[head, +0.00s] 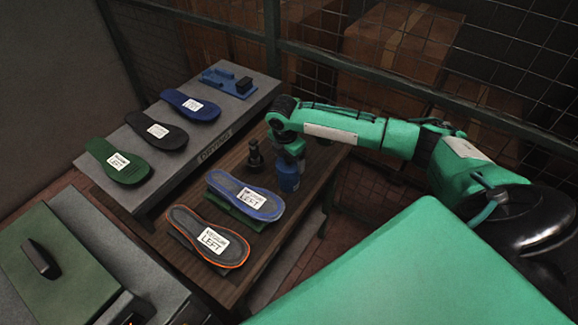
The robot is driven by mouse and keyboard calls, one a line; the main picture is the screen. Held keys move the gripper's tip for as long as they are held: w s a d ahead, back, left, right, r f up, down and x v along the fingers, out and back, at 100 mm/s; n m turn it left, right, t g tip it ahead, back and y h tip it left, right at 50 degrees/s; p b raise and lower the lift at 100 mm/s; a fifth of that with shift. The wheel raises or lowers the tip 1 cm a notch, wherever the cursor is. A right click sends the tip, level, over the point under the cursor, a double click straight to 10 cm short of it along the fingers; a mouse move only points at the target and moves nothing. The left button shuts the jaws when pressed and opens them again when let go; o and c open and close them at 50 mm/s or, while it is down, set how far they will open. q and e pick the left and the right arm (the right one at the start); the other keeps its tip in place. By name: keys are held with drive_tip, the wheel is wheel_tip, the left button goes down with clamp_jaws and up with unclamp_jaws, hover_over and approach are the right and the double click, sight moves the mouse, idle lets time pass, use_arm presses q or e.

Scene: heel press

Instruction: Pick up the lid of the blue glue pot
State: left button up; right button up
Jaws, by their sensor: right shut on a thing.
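The blue glue pot (288,180) stands upright near the right side of the brown wooden table. My right gripper (291,160) points down from above and is shut at the top of the pot, around its lid. The fingers hide the lid, so I cannot tell whether it is still seated on the pot. My left gripper is not in view.
A dark upright object (254,156) stands just left of the pot. A blue-rimmed sole (251,200) and an orange-rimmed sole (192,236) lie in front. Several insoles lie on the grey drying shelf (222,129). A wire fence (400,75) runs behind.

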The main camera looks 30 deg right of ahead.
wheel_tip(320, 180, up, 16)
drive_tip(key=b, duration=0.2)
idle(0.5)
